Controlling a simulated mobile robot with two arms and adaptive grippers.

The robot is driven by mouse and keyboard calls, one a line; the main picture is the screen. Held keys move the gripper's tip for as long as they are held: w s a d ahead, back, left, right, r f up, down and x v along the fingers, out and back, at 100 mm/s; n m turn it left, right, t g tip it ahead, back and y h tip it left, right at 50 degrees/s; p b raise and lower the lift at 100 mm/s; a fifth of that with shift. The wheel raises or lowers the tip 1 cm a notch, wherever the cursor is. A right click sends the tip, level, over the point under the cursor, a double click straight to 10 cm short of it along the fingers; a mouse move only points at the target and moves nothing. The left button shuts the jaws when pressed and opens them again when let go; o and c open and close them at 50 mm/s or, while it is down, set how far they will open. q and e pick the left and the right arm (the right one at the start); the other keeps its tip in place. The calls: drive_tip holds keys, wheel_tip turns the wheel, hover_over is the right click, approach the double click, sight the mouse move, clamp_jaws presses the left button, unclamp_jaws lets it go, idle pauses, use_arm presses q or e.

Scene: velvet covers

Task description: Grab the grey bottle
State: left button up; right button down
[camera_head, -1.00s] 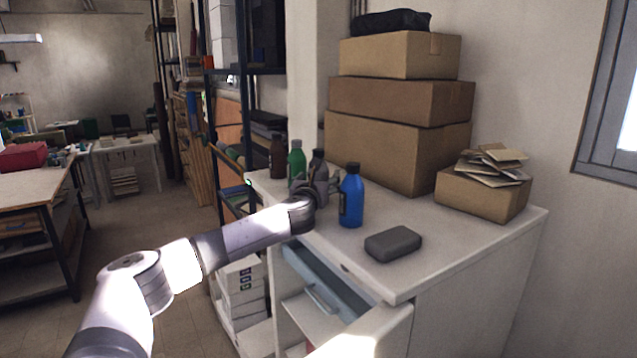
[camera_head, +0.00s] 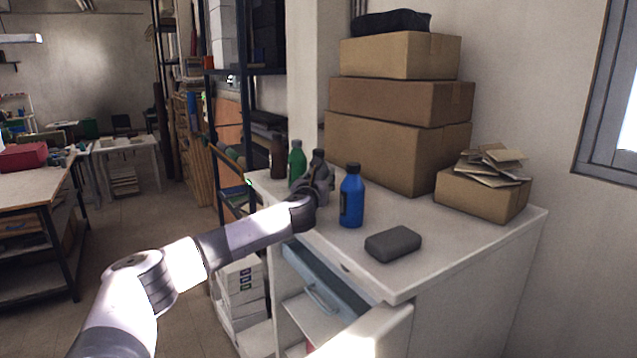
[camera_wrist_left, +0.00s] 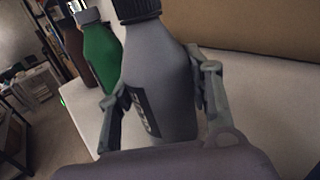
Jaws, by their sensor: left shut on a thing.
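The grey bottle (camera_head: 319,172) stands upright on the white cabinet top, in the row between the green bottle and the blue bottle. In the left wrist view the grey bottle (camera_wrist_left: 160,75), with a black cap and dark label, fills the middle. My left gripper (camera_head: 318,186) is at the bottle in the head view. In the left wrist view its two fingers (camera_wrist_left: 160,95) are on both sides of the bottle, shut on it. The lower part of the bottle is hidden by the gripper. My right gripper is in no view.
A green bottle (camera_head: 297,163) and a brown bottle (camera_head: 278,157) stand behind and left. A blue bottle (camera_head: 351,197) stands close on the right. A dark grey block (camera_head: 393,243) lies in front. Cardboard boxes (camera_head: 398,150) stand at the back. A blue drawer (camera_head: 318,287) is open below.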

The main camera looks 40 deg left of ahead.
use_arm(q)
drive_tip(key=c, duration=0.5)
drive_tip(key=shift+r, duration=0.1)
drive_tip(key=shift+c, duration=0.2)
drive_tip(key=shift+r, duration=0.1)
